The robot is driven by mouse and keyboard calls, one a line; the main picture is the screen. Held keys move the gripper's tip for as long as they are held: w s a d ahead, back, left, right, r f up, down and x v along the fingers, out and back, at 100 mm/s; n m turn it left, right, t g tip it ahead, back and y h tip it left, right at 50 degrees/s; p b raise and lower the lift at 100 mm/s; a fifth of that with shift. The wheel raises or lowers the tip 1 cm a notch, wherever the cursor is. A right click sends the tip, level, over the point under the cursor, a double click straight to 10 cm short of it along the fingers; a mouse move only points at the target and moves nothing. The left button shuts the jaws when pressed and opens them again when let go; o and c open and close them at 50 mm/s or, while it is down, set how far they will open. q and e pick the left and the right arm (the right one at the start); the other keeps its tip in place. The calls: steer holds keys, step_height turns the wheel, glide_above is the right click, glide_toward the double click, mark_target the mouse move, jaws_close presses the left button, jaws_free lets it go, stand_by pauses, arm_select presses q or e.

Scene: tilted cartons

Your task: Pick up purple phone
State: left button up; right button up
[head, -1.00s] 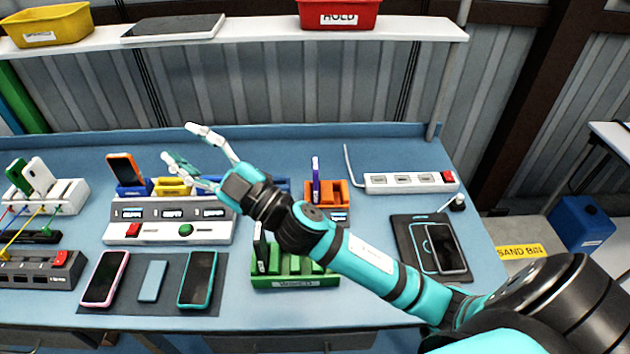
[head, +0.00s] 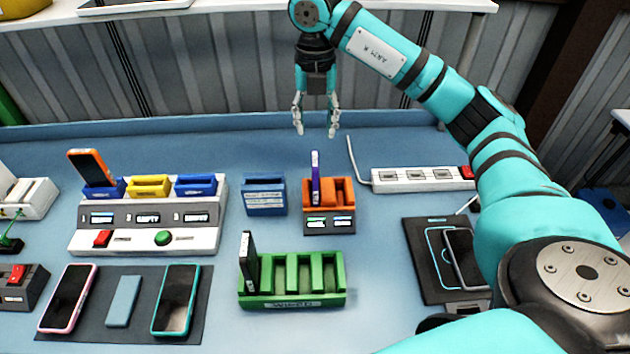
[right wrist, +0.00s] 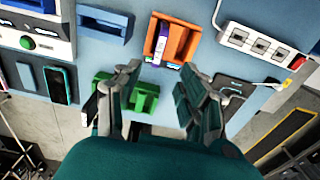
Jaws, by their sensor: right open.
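The purple phone (head: 315,177) stands upright in the left slot of an orange holder (head: 341,193) on the blue bench. In the right wrist view the purple phone (right wrist: 160,50) shows end-on in the orange holder (right wrist: 181,42), ahead of the fingertips. My right gripper (head: 315,133) points down above the holder and phone in the head view, open and empty, apart from the phone. In the right wrist view its two fingers (right wrist: 160,75) are spread. My left gripper is not in view.
A green rack (head: 291,303) with a dark phone (head: 248,262) stands in front of the orange holder. A blue holder (head: 264,195) is close on its left. A white power strip (head: 421,179) lies to the right.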

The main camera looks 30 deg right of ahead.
mark_target(315, 160)
step_height(315, 160, down, 11)
steer(key=shift+a+r, duration=0.1)
steer(key=shift+r, duration=0.1)
step_height(315, 160, down, 5)
steer(key=p, duration=0.2)
steer(key=shift+w+r+p, duration=0.1)
steer(key=shift+w+p, duration=0.05)
steer(key=shift+p, duration=0.25)
steer(key=shift+f, duration=0.35)
steer(key=shift+c, duration=0.2)
jaws_close()
